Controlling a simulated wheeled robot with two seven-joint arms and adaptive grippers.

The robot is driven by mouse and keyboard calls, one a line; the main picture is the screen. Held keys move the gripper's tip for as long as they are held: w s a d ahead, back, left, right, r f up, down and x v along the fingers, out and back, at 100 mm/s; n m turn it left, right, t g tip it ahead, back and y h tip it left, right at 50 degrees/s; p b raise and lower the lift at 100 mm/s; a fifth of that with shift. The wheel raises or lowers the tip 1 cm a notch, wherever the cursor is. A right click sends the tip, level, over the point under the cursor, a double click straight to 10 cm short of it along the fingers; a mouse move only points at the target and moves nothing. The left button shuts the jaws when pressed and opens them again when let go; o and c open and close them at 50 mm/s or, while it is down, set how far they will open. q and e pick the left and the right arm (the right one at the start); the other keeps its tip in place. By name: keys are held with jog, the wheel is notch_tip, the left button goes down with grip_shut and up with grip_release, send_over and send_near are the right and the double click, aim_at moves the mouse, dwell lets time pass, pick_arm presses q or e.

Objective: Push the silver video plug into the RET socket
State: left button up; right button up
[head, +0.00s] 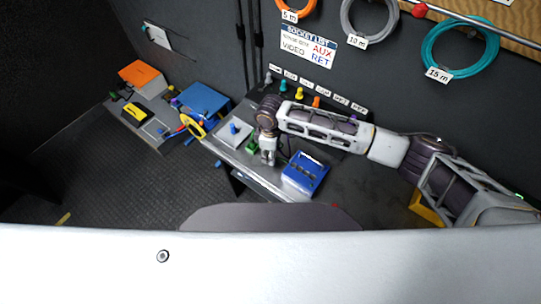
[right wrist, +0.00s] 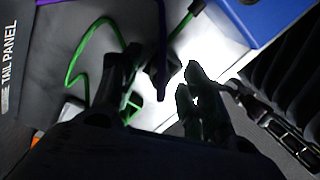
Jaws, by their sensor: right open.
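My right gripper (head: 267,158) points down over the bench, left of a blue box, in the head view. In the right wrist view its dark fingers (right wrist: 160,100) are apart, with a dark cable end (right wrist: 161,75) showing between or beyond them; I cannot tell whether they touch it. A small greyish plug (head: 268,78) stands at the left end of a row of coloured plugs; I cannot tell if it is the silver video plug. The socket list sign (head: 308,47) on the wall pairs VIDEO with RET. The RET socket cannot be made out. My left gripper is out of view.
The blue box (head: 305,172) stands right of the gripper. A white plate with a blue knob (head: 234,131) and a green piece (head: 252,147) lie left of it.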

grip_shut()
jog(key=shift+r, duration=0.1)
dwell(0.3)
jog(key=shift+r+b, duration=0.4)
jog(key=shift+r, duration=4.55)
jog(key=shift+r, duration=0.1)
